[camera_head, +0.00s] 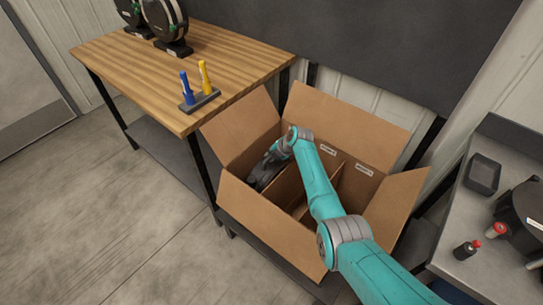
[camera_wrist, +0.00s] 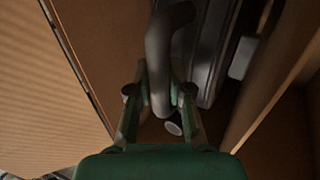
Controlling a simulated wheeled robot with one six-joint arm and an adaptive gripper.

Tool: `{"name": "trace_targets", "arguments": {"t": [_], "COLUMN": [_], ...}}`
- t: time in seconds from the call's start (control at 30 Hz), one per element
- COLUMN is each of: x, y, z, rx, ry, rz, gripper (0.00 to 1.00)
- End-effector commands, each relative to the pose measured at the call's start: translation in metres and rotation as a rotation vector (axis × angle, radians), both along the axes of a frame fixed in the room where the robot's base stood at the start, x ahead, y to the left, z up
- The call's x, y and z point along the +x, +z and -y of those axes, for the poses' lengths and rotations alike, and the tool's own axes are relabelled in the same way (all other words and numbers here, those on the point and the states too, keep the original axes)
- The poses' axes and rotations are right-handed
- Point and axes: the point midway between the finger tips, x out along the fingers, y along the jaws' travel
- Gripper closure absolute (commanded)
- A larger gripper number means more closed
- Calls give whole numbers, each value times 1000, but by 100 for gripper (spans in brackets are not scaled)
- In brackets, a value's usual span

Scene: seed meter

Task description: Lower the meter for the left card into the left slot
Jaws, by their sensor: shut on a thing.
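The dark meter (camera_head: 262,176) is inside the cardboard box, toward its left side, partly hidden by the box wall and my arm. My gripper (camera_head: 284,148) is above it, within the box opening. In the wrist view my gripper (camera_wrist: 160,98) is shut on the grey curved handle of the meter (camera_wrist: 205,45). The left slot's floor and the meter's lower end are hidden, so I cannot tell if it touches bottom. Two white cards, the left card (camera_head: 327,149) and the right card (camera_head: 364,170), are on the box's back inner wall.
The box (camera_head: 262,220) has open flaps and a cardboard divider (camera_head: 333,178). A wooden table (camera_head: 135,72) at left holds two more meters (camera_head: 166,22) and a stand with blue and yellow tools (camera_head: 200,98). A grey bench (camera_head: 480,235) with a tray stands at right.

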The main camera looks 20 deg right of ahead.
Motion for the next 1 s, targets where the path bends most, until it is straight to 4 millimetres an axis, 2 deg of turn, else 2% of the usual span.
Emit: {"name": "trace_targets", "arguments": {"t": [0.97, 1.0], "x": [1, 1], "y": [-8, -9], "z": [0, 0], "rx": [0, -1], "ry": [1, 1], "rz": [4, 3], "gripper": [100, 76]}}
